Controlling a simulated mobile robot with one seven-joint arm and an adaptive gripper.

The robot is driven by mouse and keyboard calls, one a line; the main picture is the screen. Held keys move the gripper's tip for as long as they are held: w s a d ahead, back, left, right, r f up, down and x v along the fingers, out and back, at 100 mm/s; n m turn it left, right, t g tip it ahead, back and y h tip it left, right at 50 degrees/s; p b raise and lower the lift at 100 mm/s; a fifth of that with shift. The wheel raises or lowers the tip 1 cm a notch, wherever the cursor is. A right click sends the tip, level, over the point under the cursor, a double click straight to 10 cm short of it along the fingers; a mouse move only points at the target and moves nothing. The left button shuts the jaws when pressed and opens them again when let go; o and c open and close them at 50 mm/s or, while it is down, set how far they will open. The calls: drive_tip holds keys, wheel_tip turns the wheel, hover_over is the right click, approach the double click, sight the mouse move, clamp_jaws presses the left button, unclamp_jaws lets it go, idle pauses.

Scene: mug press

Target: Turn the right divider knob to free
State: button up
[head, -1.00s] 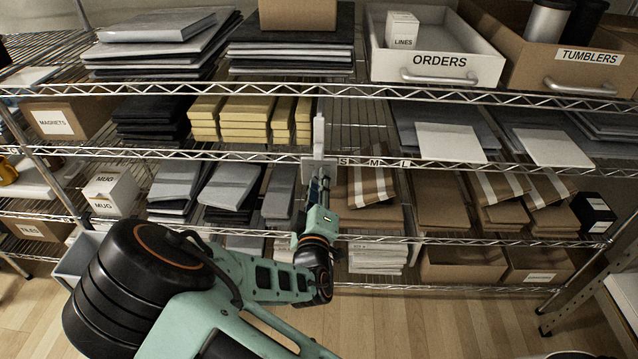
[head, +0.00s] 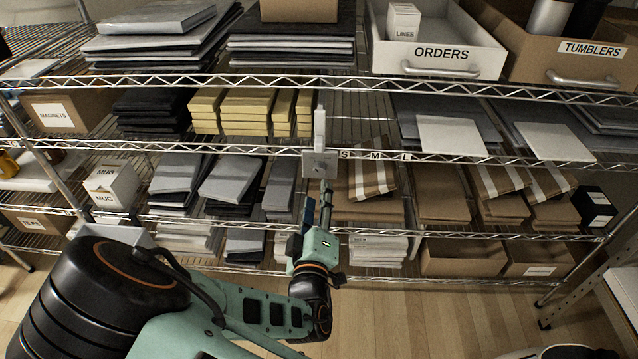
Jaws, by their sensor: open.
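A pale square plate (head: 320,164) is fixed at the front edge of the middle shelf, left of the S M L strip. A small round knob (head: 318,171) sits low on its face; its turned position is too small to read. A white upright divider (head: 319,128) rises from the plate. My gripper (head: 318,196) is just below the plate in the picture, pointing at the shelf, with its fingers apart and nothing seen between them. The right fingertip shows close to the knob's lower right; I cannot tell whether it touches.
Yellow boxes (head: 243,112) stand left of the divider. The ORDERS bin (head: 435,50) is above right. The floor in front is clear.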

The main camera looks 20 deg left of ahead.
drive_tip(key=shift+v, duration=2.2)
